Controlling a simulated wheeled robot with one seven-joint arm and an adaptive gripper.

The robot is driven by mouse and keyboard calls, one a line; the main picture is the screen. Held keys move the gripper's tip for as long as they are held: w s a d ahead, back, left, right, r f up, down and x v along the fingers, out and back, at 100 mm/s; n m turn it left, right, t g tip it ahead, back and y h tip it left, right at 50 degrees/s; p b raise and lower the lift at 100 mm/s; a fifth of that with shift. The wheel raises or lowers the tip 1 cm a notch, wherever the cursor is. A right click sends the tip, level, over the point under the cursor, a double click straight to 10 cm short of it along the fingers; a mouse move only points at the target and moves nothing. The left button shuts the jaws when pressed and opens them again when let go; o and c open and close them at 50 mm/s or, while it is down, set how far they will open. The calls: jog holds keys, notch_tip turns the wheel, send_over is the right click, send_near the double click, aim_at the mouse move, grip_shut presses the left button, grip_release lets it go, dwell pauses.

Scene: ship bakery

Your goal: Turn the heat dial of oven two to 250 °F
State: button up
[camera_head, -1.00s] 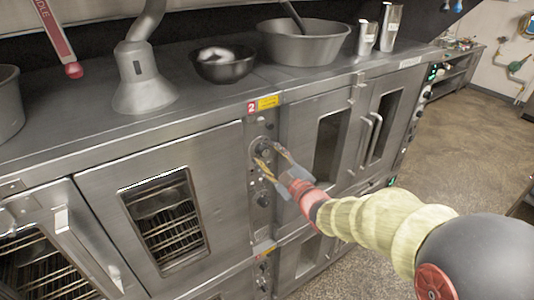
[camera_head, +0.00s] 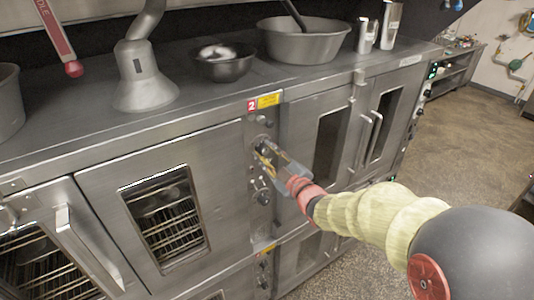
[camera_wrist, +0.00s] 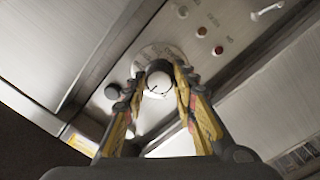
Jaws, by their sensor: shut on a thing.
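Oven two is marked by a red label with a white 2 (camera_head: 252,106) above its narrow control panel (camera_head: 259,220). My gripper (camera_head: 264,150) is at the upper part of that panel. In the wrist view my gripper (camera_wrist: 158,88) has a finger on each side of a round heat dial (camera_wrist: 159,82) with a pale face, and is shut on it. A printed scale plate (camera_wrist: 150,55) shows around the dial. Its numbers are too blurred to read. In the head view the fingers hide the dial.
Oven doors (camera_head: 160,210) flank the panel. Bowls (camera_head: 224,62) and a large pot (camera_head: 303,45) stand on top. The floor at right is clear.

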jog(key=shift+c, duration=1.4)
jog(key=shift+m+b, duration=0.3)
jog(key=shift+m, duration=0.1)
jog(key=shift+f+m+b, duration=0.1)
jog(key=shift+m+b, duration=0.4)
jog(key=shift+m, duration=0.5)
jog(key=m, duration=0.3)
jog(key=shift+m, duration=0.3)
jog(key=m, duration=0.3)
jog(key=shift+g, duration=0.3)
jog(key=shift+m+p, duration=0.7)
jog(key=shift+m, duration=1.3)
jog(key=o, duration=1.1)
